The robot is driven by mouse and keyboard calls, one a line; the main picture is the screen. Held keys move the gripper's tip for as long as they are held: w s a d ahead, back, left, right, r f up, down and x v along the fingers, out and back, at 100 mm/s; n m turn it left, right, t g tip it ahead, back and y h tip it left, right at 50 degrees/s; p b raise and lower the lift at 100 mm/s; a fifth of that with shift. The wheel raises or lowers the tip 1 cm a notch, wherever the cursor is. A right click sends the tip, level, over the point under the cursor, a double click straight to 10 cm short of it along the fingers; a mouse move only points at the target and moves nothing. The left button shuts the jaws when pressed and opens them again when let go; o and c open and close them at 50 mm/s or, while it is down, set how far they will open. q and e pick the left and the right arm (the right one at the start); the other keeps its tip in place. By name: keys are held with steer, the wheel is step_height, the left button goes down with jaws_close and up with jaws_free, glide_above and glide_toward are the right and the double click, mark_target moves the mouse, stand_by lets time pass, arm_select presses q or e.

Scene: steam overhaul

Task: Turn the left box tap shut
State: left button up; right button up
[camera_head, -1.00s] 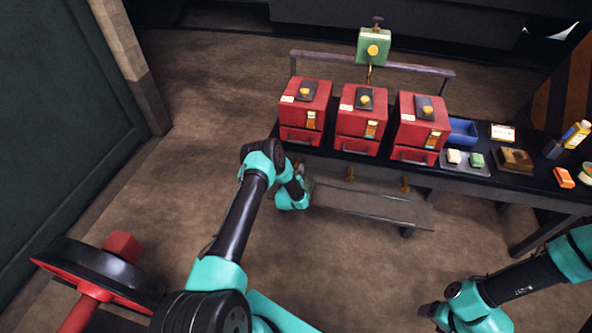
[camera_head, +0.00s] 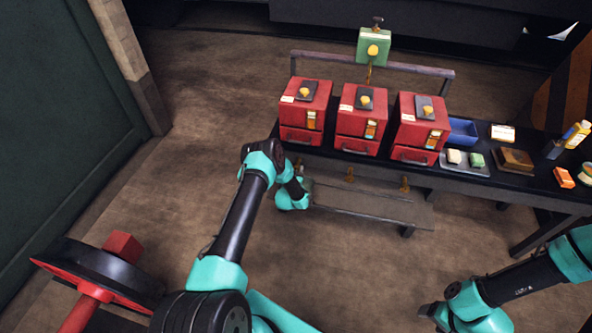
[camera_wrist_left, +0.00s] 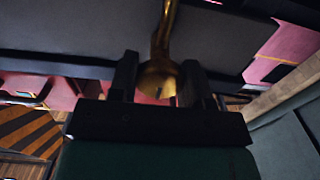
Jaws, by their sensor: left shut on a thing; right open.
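Three red boxes stand in a row on the dark bench; the left box (camera_head: 306,105) is at the left end. I cannot tell the tap's turn angle exactly.
A low grey step (camera_head: 370,204) stands under the bench. A blue bin (camera_head: 462,132), a tray (camera_head: 482,170) and small items occupy the bench's right part. A red-and-black wheel (camera_head: 95,275) stands lower left.

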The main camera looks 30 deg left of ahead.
arm_select(q)
steer(key=o, duration=0.9)
steer(key=shift+s, duration=0.15)
steer(key=v, duration=1.7)
steer(key=shift+d, duration=0.15)
